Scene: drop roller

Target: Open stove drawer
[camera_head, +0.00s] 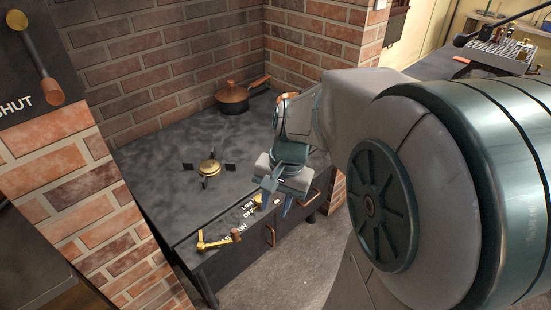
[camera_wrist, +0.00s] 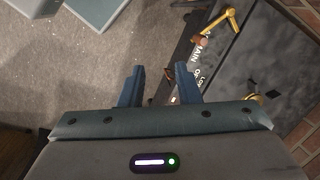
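The dark stove (camera_head: 170,160) stands against the brick wall, with a burner and a copper pan on top. Its front has two copper handles, one at the left (camera_head: 270,236) and one at the right (camera_head: 309,199); I cannot tell which belongs to the drawer. The front panels look closed. My gripper (camera_head: 278,196) points down near the stove's front edge, in front of part of the front panel. In the wrist view, the gripper fingers (camera_wrist: 159,84) are apart with floor between them, and the stove front is just to their right. Nothing is held.
A brass lever (camera_head: 216,241) with a copper knob sticks out at the stove's front left; it also shows in the wrist view (camera_wrist: 226,22). A copper pan (camera_head: 234,98) sits at the back. Bare floor (camera_head: 275,285) lies in front of the stove.

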